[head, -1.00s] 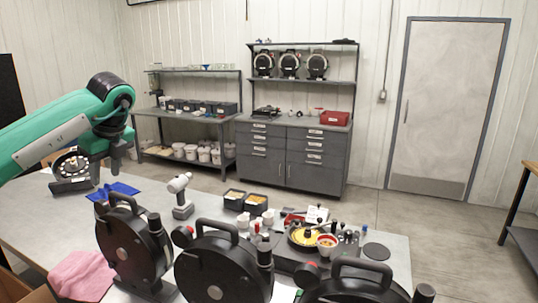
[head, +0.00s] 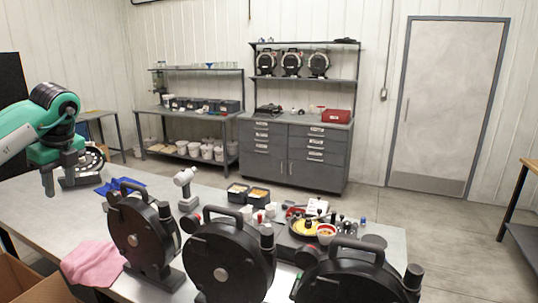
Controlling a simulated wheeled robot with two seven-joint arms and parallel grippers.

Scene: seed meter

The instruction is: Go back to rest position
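My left arm comes in from the left, and its gripper (head: 58,178) hangs over the left end of the table (head: 35,208). Its two fingers point down and stand apart, with nothing seen between them. A black seed meter part with a ringed disc (head: 91,163) stands just behind and to the right of the fingers; whether they touch it I cannot tell. My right gripper is not in view. Three black seed meters with handles stand along the front: left (head: 131,228), middle (head: 222,262) and right (head: 345,280).
A blue cloth (head: 120,185), a grey handheld tool (head: 185,187) and two small black bins (head: 258,196) lie behind the meters. A pink cloth (head: 93,262) lies at the front left, above a cardboard box (head: 35,285). Grey cabinets (head: 290,155) stand across open floor.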

